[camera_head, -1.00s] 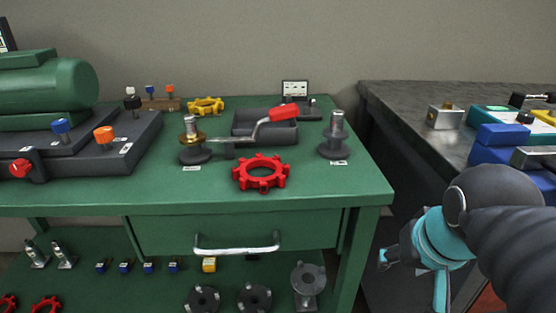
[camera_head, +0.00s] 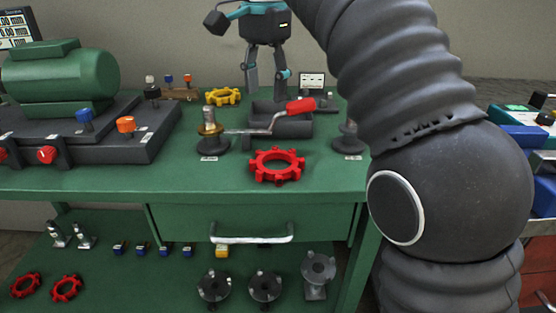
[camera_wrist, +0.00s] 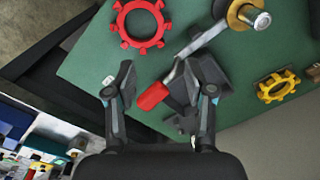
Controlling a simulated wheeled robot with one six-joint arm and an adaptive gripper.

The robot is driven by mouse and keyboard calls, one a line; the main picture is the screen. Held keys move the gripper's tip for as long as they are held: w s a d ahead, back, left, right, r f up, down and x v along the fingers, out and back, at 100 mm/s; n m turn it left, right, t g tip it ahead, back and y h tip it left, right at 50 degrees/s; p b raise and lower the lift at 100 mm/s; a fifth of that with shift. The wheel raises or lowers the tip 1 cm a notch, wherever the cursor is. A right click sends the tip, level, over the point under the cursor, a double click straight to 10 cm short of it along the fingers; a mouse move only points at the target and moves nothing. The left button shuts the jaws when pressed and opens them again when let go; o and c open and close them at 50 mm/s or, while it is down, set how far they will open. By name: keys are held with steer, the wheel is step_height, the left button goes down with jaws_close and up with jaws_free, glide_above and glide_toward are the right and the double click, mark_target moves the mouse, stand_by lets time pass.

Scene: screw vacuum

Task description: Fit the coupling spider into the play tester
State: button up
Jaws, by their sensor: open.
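A red toothed ring (camera_head: 277,177), which looks like a coupling spider, lies flat at the bench front; it also shows in the wrist view (camera_wrist: 122,24). A similar yellow ring (camera_head: 222,103) lies further back, and at right in the wrist view (camera_wrist: 265,93). Between them are a post with a brass collar (camera_head: 209,129), a red-handled crank (camera_head: 301,105), a grey trough (camera_head: 293,127) and a small display (camera_head: 312,81). These may be the play tester; I cannot be sure. My gripper (camera_head: 266,91) is open and empty above the trough area, fingers pointing down (camera_wrist: 160,92).
A green motor (camera_head: 60,78) on a dark base stands at left. A dark flanged post (camera_head: 348,142) is partly hidden by my arm. The lower shelf holds more red rings (camera_head: 66,288) and dark flanges (camera_head: 265,286). Bare green bench top lies around the red ring.

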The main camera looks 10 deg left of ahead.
steer(key=a, duration=0.2)
glide_above(259, 153)
steer(key=f, duration=0.8)
steer(key=shift+a+f, duration=0.1)
steer(key=shift+a, duration=0.2)
steer(key=shift+d+f+b, duration=0.15)
steer(key=shift+f+b, duration=0.25)
steer(key=shift+f, duration=0.9)
steer(key=shift+d+f+b, duration=0.15)
steer(key=shift+f+b, duration=0.25)
steer(key=shift+f, duration=0.9)
jaws_close()
